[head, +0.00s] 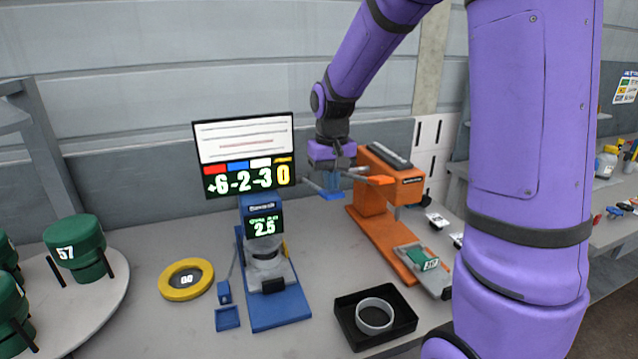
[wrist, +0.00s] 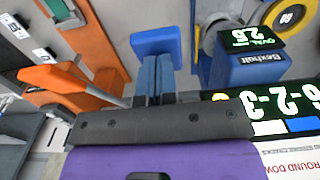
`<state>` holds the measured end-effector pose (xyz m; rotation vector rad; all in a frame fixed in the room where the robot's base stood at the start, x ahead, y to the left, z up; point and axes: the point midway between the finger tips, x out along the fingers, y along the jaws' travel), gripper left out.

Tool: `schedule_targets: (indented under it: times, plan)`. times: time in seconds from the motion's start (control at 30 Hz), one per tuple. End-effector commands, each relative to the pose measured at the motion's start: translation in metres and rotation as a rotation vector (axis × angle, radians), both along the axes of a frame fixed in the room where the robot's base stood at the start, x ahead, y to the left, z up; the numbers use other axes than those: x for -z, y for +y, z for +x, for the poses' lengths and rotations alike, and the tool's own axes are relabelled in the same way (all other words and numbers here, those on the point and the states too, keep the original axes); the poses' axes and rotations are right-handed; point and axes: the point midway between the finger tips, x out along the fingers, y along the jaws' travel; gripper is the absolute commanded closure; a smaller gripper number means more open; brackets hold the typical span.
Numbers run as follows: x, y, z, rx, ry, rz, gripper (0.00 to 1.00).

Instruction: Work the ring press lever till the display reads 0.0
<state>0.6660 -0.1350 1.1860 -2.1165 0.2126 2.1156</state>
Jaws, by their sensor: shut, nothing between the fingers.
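The blue press (head: 280,308) stands at the middle of the bench, and its small display (head: 264,227) reads 2.5. The same display shows in the wrist view (wrist: 257,38). A grey ring-like part sits in the press. My gripper (head: 332,188) is shut and empty, up to the right of the press head. A blue block (head: 332,197) lies just at its fingertips, with a grey rod beside it. The block also shows beyond the fingers in the wrist view (wrist: 157,42). Whether it is the lever's handle, and whether the fingers touch it, I cannot tell.
A board (head: 246,155) reads +6 -2 -3 0 behind the press. An orange machine (head: 375,205) with an orange handle stands close right of my gripper. A yellow ring (head: 170,284) lies left; a black tray (head: 348,330) holds a white ring. Green cylinders (head: 75,240) stand far left.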

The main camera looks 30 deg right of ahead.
Motion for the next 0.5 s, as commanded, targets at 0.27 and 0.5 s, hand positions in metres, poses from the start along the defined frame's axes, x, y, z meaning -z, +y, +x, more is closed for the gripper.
schedule_targets:
  times: [0.27, 0.5]
  plan:
    - [0.018, 0.000, 0.000, 0.000, 0.002, 0.000, 1.00]
    - [0.032, 0.000, 0.000, 0.000, 0.002, 0.000, 1.00]
